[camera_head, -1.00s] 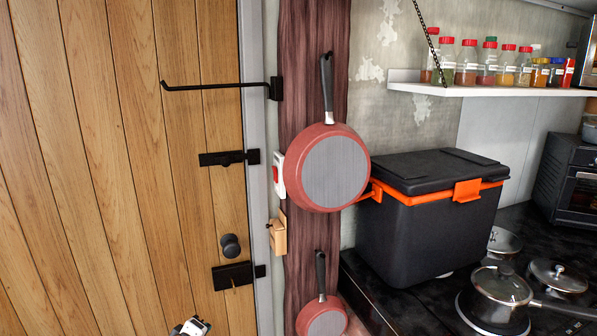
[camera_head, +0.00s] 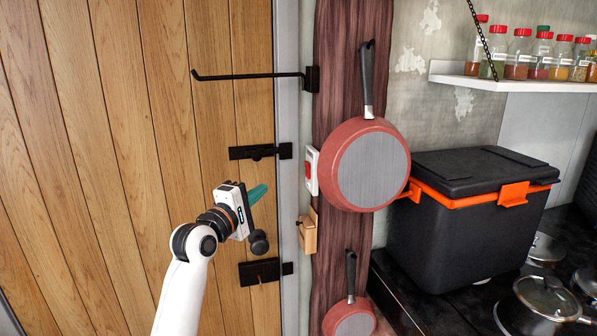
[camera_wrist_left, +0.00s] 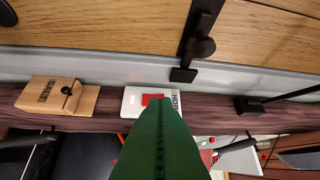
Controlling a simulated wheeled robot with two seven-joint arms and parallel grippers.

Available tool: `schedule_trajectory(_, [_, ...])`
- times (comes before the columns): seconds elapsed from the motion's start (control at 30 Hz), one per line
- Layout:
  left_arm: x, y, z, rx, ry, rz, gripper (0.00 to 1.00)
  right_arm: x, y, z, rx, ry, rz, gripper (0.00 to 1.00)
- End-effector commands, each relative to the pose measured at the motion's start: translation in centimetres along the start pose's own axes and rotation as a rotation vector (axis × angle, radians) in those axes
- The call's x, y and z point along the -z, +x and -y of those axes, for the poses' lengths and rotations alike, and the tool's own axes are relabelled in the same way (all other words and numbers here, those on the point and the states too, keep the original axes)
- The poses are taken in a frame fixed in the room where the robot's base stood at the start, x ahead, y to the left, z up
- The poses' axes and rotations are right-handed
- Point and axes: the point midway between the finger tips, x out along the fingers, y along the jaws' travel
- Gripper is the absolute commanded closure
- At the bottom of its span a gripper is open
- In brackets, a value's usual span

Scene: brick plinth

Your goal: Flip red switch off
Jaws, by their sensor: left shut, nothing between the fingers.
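The red switch (camera_head: 308,169) sits on a white plate on the side of the dark wooden post, just left of the large red pan, which hides part of the plate. In the left wrist view the red switch (camera_wrist_left: 151,99) shows just beyond the fingertips, partly covered by them. My left gripper (camera_head: 258,193) has green fingers, shut and empty, in front of the door and left of the switch in the head view. The shut fingers also fill the lower middle of the left wrist view (camera_wrist_left: 158,103). I cannot tell any contact with the switch. My right gripper is not in view.
A large pan (camera_head: 374,170) and a smaller pan (camera_head: 350,320) hang on the post (camera_head: 340,90). A small wooden box (camera_head: 308,231) is below the switch. A black cooler (camera_head: 480,220) stands right.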

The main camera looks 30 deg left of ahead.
Motion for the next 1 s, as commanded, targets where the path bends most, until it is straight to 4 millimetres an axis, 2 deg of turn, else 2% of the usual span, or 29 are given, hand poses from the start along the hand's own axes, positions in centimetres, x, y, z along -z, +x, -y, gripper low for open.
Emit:
schedule_trajectory(0.17, [0.0, 1.6, 0.2, 0.000, -0.001, 0.000, 1.00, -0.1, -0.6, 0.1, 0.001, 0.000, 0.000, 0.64])
schedule_trajectory(0.6, [0.0, 10.2, 0.3, -0.002, 0.001, 0.001, 1.00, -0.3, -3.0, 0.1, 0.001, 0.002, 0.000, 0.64])
schedule_trajectory(0.8, [2.1, 12.1, 0.2, -0.002, 0.000, 0.000, 1.00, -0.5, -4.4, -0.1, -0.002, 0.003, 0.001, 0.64])
schedule_trajectory(1.0, [2.8, 12.8, 0.0, 0.000, 0.000, 0.001, 1.00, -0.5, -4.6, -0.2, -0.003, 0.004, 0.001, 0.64])
